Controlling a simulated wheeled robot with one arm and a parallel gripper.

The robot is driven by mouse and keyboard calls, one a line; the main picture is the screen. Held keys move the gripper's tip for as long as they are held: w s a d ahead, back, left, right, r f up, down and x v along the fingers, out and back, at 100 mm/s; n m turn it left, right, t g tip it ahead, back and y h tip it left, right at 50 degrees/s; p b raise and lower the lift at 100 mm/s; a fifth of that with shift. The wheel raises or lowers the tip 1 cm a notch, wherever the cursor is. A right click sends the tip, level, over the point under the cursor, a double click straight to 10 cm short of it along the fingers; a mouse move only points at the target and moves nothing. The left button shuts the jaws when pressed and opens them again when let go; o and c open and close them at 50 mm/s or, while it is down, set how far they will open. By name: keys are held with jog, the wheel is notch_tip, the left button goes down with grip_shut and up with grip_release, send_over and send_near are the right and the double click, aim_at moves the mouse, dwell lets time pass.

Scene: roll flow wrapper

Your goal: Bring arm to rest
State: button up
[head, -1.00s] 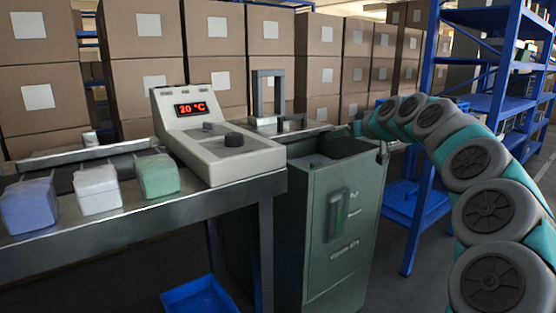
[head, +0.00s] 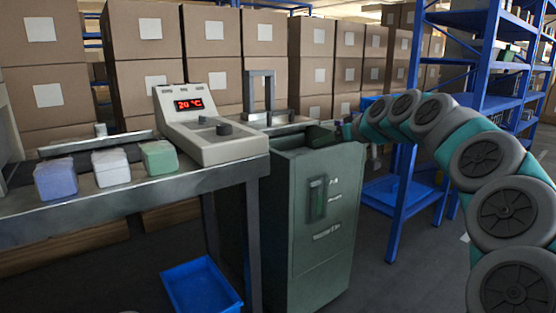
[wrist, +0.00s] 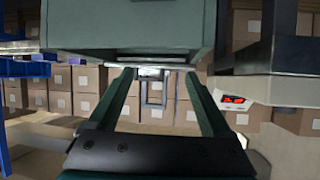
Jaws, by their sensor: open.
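My arm reaches in from the right in the head view, arching toward the green cabinet (head: 325,215). My gripper (head: 325,135) is small and dark there, above or behind the cabinet's upper edge; its exact gap to the cabinet cannot be told. In the wrist view my gripper (wrist: 158,75) shows two dark green fingers spread wide apart with nothing between them. The wrist picture appears upside down. The green cabinet (wrist: 130,25) fills its upper middle.
A metal conveyor table (head: 120,205) carries a control box (head: 210,135) reading 20 °C and blue, white and green packs (head: 110,168). A blue bin (head: 200,290) lies on the floor. A blue shelf rack (head: 405,165) stands behind my arm. Cardboard boxes (head: 215,45) line the back.

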jog(key=s+a+f+g+p, duration=0.1)
jog(key=s+a+f+g, duration=0.15)
jog(key=s, duration=0.45)
jog(key=s+a+f+g+p, duration=0.1)
jog(key=s+a+f, duration=0.1)
jog(key=s+a, duration=0.35)
jog(key=s+a+f+g, duration=0.1)
jog(key=s+f+g, duration=0.15)
jog(key=s, duration=0.55)
jog(key=s+d+f+m+g+h+p, duration=0.1)
jog(key=s+f, duration=0.4)
jog(key=s, duration=0.6)
jog(key=s+d+f+m+g+h+p, duration=0.1)
jog(key=s+d+f, duration=0.4)
jog(key=s, duration=0.7)
jog(key=s+d+f+m+g+h+p, duration=0.1)
jog(key=s+f+g, duration=0.4)
jog(key=s, duration=0.7)
jog(key=d+f+m+h, duration=0.1)
jog(key=d+h, duration=0.1)
jog(key=shift+d+f+m+h, duration=0.2)
jog(key=shift+m+h, duration=0.1)
jog(key=shift+m, duration=0.1)
